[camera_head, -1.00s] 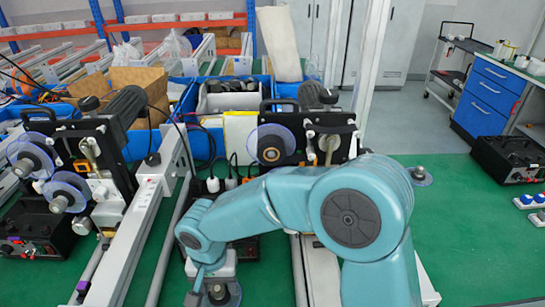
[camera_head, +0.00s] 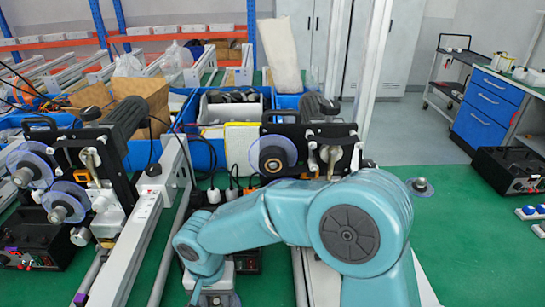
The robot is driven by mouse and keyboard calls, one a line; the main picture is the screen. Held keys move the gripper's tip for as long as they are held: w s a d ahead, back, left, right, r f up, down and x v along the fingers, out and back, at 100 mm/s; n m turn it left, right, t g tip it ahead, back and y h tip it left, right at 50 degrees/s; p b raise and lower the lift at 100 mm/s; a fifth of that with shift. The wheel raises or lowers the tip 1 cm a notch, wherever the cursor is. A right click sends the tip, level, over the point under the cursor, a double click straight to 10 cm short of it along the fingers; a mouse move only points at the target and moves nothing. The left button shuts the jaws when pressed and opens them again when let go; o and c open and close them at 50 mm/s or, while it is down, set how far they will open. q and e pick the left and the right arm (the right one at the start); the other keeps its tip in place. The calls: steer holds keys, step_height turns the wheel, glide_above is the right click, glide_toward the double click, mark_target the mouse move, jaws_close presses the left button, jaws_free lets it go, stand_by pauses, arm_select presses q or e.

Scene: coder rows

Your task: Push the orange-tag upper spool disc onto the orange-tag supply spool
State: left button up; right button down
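A translucent blue spool disc with an orange-brown hub (camera_head: 273,154) is mounted upright on the black coder unit (camera_head: 312,136) at the middle. A pale metal roller part stands to its right on the same unit. A second translucent disc with a grey metal hub (camera_head: 419,187) lies on the green surface right of the unit. My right gripper (camera_head: 214,290) is at the bottom, left of centre, below the mounted disc in the picture. A round disc-like part shows at its tip, cut by the frame edge. My wrist hides the fingers. My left gripper is out of view.
Blue bins (camera_head: 200,152) stand behind. A black control box (camera_head: 510,170) sits at the right. Green surface (camera_head: 460,240) is clear at the lower right.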

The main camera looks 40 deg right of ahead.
steer(key=shift+r+p, duration=1.8)
steer(key=shift+r, duration=0.75)
